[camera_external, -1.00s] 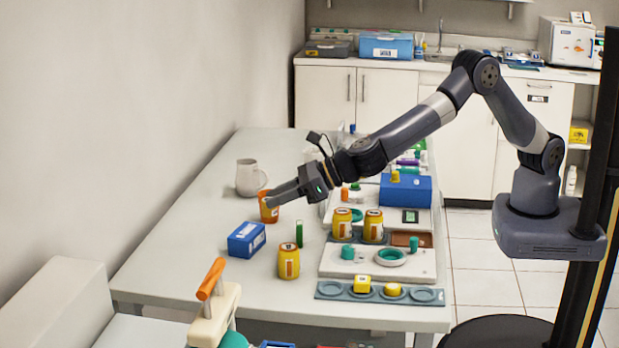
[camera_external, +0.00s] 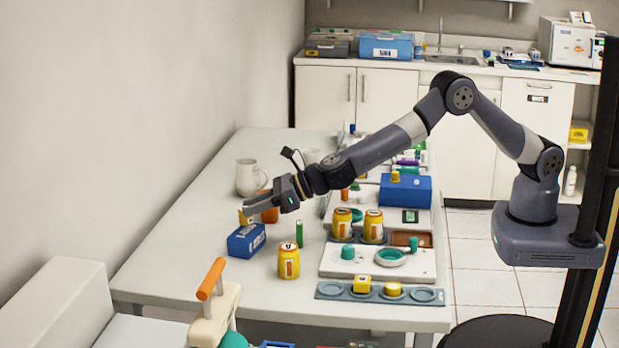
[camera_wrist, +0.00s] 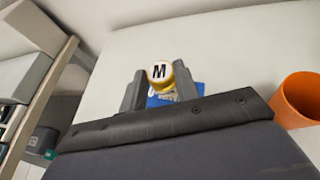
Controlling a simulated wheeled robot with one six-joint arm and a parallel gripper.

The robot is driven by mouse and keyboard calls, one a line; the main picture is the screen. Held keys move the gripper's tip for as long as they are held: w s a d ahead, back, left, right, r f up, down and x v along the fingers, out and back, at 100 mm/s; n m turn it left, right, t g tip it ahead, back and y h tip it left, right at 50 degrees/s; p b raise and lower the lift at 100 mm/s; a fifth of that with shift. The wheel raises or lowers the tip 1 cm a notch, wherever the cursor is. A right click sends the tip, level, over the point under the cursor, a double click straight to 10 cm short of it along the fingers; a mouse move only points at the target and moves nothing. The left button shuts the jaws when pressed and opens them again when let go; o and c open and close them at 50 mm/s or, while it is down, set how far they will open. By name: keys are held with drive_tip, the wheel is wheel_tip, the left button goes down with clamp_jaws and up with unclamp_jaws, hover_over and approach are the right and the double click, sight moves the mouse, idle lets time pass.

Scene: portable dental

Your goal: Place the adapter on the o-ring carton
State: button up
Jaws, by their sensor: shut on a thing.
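The yellow adapter (camera_external: 244,217) is between the fingers of my gripper (camera_external: 250,211). In the wrist view the adapter (camera_wrist: 160,73) shows a white top with a black M, between the two fingertips (camera_wrist: 160,88). The blue box that looks like the o-ring carton (camera_external: 246,241) sits on the table at the left. My gripper is just above it. Part of the carton (camera_wrist: 188,91) shows behind the adapter in the wrist view. I cannot tell whether the adapter touches the carton.
An orange cup (camera_external: 268,214) stands close behind the gripper, also in the wrist view (camera_wrist: 301,100). A white mug (camera_external: 247,178) is farther back. A green tube (camera_external: 299,234) and a yellow can (camera_external: 289,262) stand right of the carton. The table's left side (camera_external: 185,235) is clear.

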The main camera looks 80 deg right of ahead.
drive_tip(key=shift+f, duration=0.95)
drive_tip(key=shift+f+b, duration=0.2)
drive_tip(key=shift+b, duration=0.2)
drive_tip(key=o, duration=1)
drive_tip(key=shift+c, duration=0.2)
drive_tip(key=shift+r, duration=0.1)
drive_tip(key=shift+r, duration=0.15)
drive_tip(key=shift+s, duration=0.25)
drive_tip(key=b+v, duration=0.4)
drive_tip(key=v, duration=0.7)
drive_tip(key=shift+s, duration=0.2)
